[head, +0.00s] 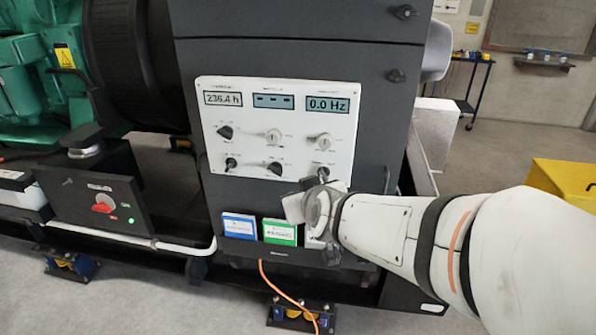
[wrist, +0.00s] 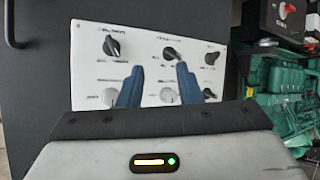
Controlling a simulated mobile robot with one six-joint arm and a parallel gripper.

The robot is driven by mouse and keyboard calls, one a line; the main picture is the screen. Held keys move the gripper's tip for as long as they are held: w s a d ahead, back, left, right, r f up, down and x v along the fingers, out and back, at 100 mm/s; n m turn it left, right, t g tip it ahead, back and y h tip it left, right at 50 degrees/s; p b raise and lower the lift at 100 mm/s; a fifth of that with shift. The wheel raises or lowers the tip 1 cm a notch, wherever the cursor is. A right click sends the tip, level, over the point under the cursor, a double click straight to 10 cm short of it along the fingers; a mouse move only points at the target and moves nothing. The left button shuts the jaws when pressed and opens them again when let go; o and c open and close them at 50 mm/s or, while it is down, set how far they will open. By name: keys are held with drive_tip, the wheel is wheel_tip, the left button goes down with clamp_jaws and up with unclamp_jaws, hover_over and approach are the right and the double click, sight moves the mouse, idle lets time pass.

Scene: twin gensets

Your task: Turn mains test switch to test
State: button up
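The white control panel (head: 300,150) on the dark cabinet carries two rows of small rotary switches. Their labels are too small to read, so I cannot tell which is the mains test switch. The lower row shows a right switch (head: 323,172), a middle switch (head: 275,168) and a left switch (head: 231,163). The wrist view shows the panel (wrist: 140,72) turned over, with a black knob (wrist: 112,47) and a middle knob (wrist: 171,54). My gripper (wrist: 159,66) is open, its blue fingers apart before the panel, holding nothing visible. In the head view the wrist hides the fingers.
Displays including 236.4 h (head: 223,99) and 0.0 Hz (head: 328,104) top the panel. Blue (head: 239,226) and green (head: 280,232) booklets sit below it. A red rotary switch (head: 104,204) is at left by the green engine (head: 35,75). An orange cable (head: 285,292) hangs below.

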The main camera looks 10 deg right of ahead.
sight(322, 176)
drive_tip(key=w+d+f+t+h+b, duration=0.1)
drive_tip(key=w+d+h+b, duration=0.1)
drive_tip(key=w, duration=0.2)
drive_tip(key=w+d+f+t+h+b, duration=0.2)
drive_tip(key=w+b, duration=0.1)
drive_tip(key=w+d+f+t+h+b, duration=0.1)
drive_tip(key=w+d+t+h+b, duration=0.1)
drive_tip(key=w+b, duration=0.1)
drive_tip(key=shift+w+f+m+h, duration=0.15)
drive_tip(key=shift+w+f+h, duration=0.05)
drive_tip(key=shift+w, duration=0.2)
drive_tip(key=shift+w+f+m+h, duration=0.15)
drive_tip(key=shift+w+h, duration=0.05)
drive_tip(key=shift+w, duration=0.2)
drive_tip(key=shift+c, duration=0.4)
clamp_jaws()
